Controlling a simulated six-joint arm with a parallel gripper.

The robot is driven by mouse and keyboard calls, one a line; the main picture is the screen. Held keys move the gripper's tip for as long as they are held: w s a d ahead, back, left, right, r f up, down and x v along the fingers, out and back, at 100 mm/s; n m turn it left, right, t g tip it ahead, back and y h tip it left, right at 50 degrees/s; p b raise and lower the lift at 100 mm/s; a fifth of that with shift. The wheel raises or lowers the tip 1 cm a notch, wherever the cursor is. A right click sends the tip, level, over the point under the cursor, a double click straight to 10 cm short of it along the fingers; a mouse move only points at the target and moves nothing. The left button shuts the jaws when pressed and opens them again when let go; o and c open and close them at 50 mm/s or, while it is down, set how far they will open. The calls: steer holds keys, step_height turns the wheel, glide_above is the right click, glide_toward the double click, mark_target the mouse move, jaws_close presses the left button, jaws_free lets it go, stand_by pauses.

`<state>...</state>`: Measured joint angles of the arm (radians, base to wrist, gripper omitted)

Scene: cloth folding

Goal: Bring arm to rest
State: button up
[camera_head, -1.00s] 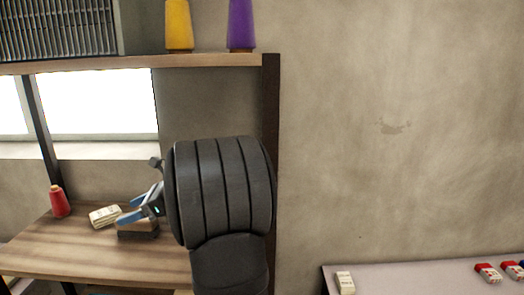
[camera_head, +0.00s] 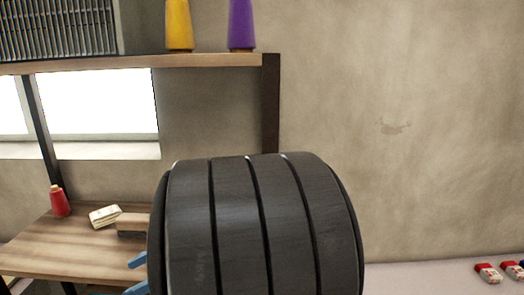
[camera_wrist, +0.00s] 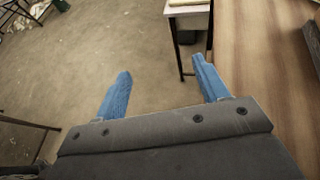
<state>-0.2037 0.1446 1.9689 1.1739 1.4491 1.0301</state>
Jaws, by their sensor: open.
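My gripper (camera_wrist: 160,85) shows in the wrist view with its two blue fingers spread apart and nothing between them. In that view the fingers hang over the floor, just left of the wooden table's edge. In the head view only parts of the blue fingers (camera_head: 137,274) show at the lower left; my dark, ribbed arm link hides the rest of the gripper and much of the middle foreground.
A pale table (camera_head: 430,276) with small red-and-white items (camera_head: 488,273) stands at right. A shelf (camera_head: 215,61) holds yellow and purple spools.

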steer(key=s+d+f+m+t, duration=0.2)
steer(key=s+d+f, duration=0.3)
steer(key=s+d, duration=0.5)
steer(key=w+d+f+m+t, duration=0.1)
steer(key=w+d+m+t, duration=0.1)
steer(key=d, duration=0.3)
steer(key=w+d+f+m+t+h, duration=0.1)
steer(key=w+d+m+t, duration=0.1)
steer(key=d+m+t, duration=0.1)
steer(key=w+d+f+m+t, duration=0.1)
steer(key=w+d+m+t, duration=0.1)
steer(key=d, duration=0.4)
steer(key=shift+d+f+m+t, duration=0.15)
steer(key=shift+d+m+t, duration=0.35)
steer(key=shift+t, duration=0.8)
